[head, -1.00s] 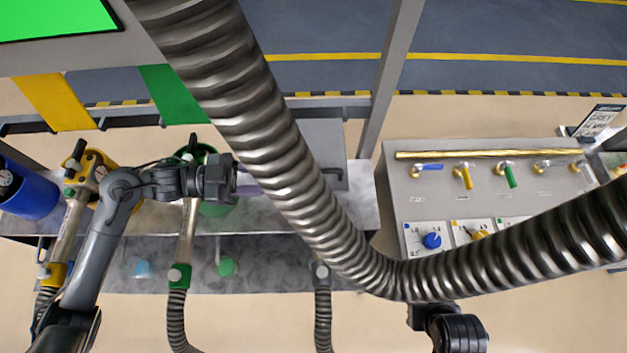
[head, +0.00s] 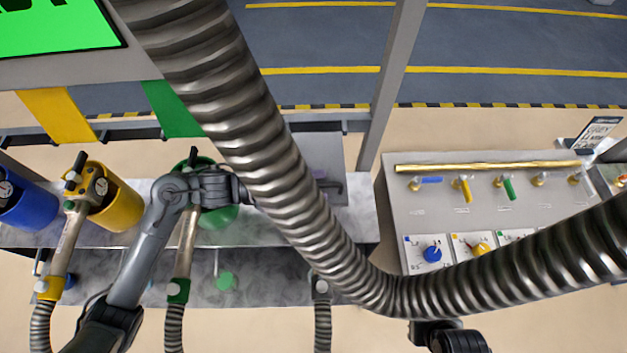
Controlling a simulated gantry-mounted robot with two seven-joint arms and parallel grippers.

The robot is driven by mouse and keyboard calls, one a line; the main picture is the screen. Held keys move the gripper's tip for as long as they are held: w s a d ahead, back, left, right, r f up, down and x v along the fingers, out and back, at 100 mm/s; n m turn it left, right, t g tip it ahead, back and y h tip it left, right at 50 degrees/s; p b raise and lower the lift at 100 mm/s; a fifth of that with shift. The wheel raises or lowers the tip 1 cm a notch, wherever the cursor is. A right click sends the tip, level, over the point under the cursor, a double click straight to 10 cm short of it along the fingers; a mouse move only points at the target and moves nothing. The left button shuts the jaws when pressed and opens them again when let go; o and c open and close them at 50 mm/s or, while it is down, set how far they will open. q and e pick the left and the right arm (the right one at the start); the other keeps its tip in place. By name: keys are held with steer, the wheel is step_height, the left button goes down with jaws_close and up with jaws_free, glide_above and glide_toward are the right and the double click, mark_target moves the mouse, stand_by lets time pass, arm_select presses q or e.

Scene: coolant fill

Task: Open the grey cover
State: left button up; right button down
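The grey cover (head: 322,150) is a flat grey panel behind the big ribbed hose, left of the grey post. A dark handle (head: 334,187) shows at its lower right. The hose hides the cover's left part. My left gripper (head: 320,174) reaches behind the hose from the left. Only a small purple bit, apparently its fingertip, shows on the hose's right side, close to the handle. Whether it touches the handle is hidden, and so is its opening. My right gripper is out of sight; only a dark part of my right arm shows at the bottom.
The ribbed hose (head: 265,150) crosses the view in front of the cover. Blue (head: 28,207), yellow (head: 120,208) and green (head: 218,216) containers stand at the left, with nozzles on hoses. A control panel (head: 400,205) with coloured valves and knobs is at the right.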

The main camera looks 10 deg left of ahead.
arm_select(q)
steer(key=shift+d, duration=0.2)
jaws_close()
stand_by(0.4)
steer(key=shift+w+r+p, duration=0.1)
steer(key=shift+r+p, duration=0.4)
steer(key=shift+p, duration=0.2)
steer(key=w+a+r+n+p, duration=0.1)
steer(key=w+r+n+p, duration=0.4)
steer(key=p, duration=0.8)
steer(key=shift+r+n, duration=1)
steer(key=shift+r, duration=0.35)
steer(key=shift+a, duration=0.1)
